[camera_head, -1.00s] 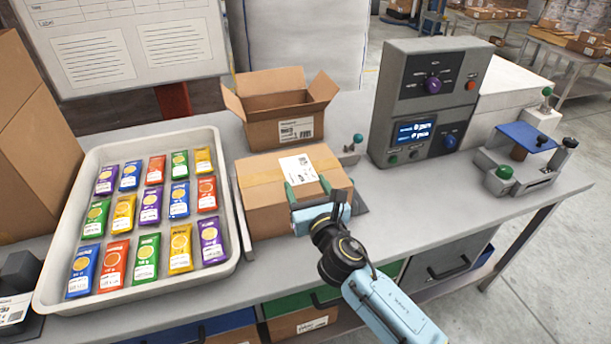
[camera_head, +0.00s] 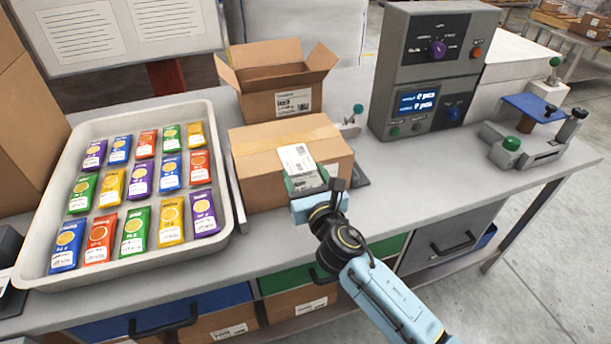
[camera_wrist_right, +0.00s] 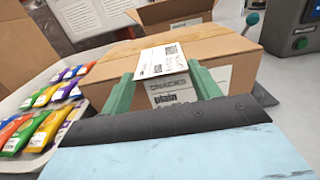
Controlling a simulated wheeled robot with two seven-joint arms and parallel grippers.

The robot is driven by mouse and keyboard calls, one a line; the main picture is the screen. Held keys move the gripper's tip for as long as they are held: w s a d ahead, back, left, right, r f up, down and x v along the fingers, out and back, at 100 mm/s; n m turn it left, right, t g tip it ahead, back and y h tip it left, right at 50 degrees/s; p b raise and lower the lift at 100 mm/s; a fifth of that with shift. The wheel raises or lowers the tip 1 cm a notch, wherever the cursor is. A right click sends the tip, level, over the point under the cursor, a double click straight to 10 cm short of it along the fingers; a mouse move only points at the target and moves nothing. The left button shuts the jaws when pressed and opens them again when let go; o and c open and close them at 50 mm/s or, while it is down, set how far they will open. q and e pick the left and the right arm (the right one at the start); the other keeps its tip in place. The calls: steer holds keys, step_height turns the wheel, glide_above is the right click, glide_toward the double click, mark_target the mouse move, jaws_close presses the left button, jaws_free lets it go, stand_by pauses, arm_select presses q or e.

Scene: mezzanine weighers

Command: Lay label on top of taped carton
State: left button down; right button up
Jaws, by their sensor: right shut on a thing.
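The taped carton (camera_head: 265,146) is a closed brown box on the bench with a strip of tape along its top. My right gripper (camera_head: 305,180) is at the carton's front side, its green fingers shut on a white printed label (camera_head: 296,158). In the right wrist view the label (camera_wrist_right: 161,62) sits between the fingertips (camera_wrist_right: 162,78), roughly flat, over the carton's near top edge. I cannot tell whether it touches the carton. Another printed label on the carton's front face shows between the fingers. My left gripper is not in view.
A white tray (camera_head: 226,190) of colourful packets stands left of the carton. An open box (camera_head: 257,98) is behind it. A grey weigher console (camera_head: 427,75) and a small blue-topped device (camera_head: 530,108) stand to the right.

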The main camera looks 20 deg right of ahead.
stand_by(0.3)
steer(key=o, duration=1)
steer(key=s, duration=1.3)
steer(key=shift+s+d, duration=0.2)
steer(key=shift+d, duration=0.05)
